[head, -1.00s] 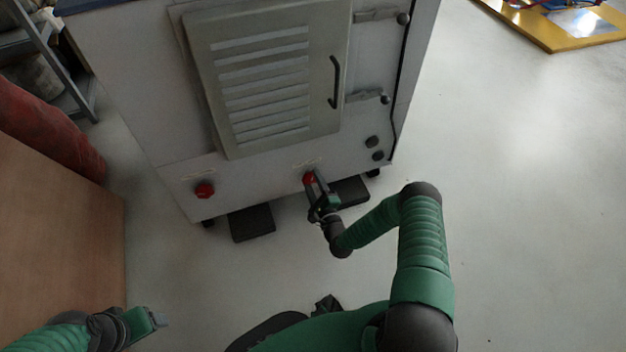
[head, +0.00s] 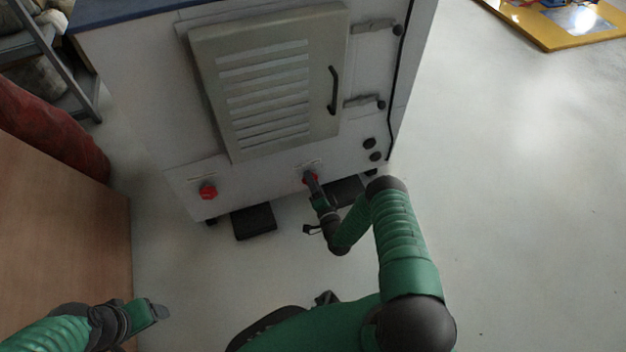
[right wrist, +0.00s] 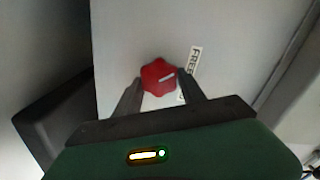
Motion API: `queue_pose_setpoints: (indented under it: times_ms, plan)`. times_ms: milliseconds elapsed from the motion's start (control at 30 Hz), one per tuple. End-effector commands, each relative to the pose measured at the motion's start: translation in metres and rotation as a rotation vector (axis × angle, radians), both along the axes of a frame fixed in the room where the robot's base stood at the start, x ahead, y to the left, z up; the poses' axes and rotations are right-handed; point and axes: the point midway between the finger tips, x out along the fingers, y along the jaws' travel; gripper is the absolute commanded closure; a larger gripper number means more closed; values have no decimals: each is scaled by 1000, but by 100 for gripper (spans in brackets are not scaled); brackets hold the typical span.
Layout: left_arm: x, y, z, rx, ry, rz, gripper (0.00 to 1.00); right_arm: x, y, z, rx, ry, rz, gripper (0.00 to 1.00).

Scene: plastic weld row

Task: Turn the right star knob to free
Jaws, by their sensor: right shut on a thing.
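The right star knob (head: 310,178) is red and sits low on the front of the white cabinet (head: 270,172). In the right wrist view the knob (right wrist: 158,77) shows a pale line on its face, beside a label (right wrist: 194,61) reading "FREE". My right gripper (head: 312,183) is shut on this knob, with one finger on each side (right wrist: 157,88). The left star knob (head: 208,192), also red, is on the same panel and untouched. My left gripper (head: 160,311) is at the lower left, away from the cabinet; its finger gap cannot be made out.
A louvred door (head: 270,90) with a dark handle (head: 333,90) is above the knobs. Dark pedals (head: 254,221) lie on the floor below. A wooden panel (head: 60,230) stands at the left.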

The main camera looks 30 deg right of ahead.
Motion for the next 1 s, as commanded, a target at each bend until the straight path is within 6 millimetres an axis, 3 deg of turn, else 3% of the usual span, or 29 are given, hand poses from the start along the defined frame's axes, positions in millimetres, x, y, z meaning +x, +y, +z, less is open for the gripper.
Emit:
queue_pose_setpoints:
  times_ms: [500, 1000]
  plan:
    - [0, 0, 15, 0, 0, 0, 31, -2, 6, -4, -323, 92, 13, 93]
    - [0, 0, 16, 0, 0, 0, 31, -2, 6, -5, -380, 107, 12, 93]
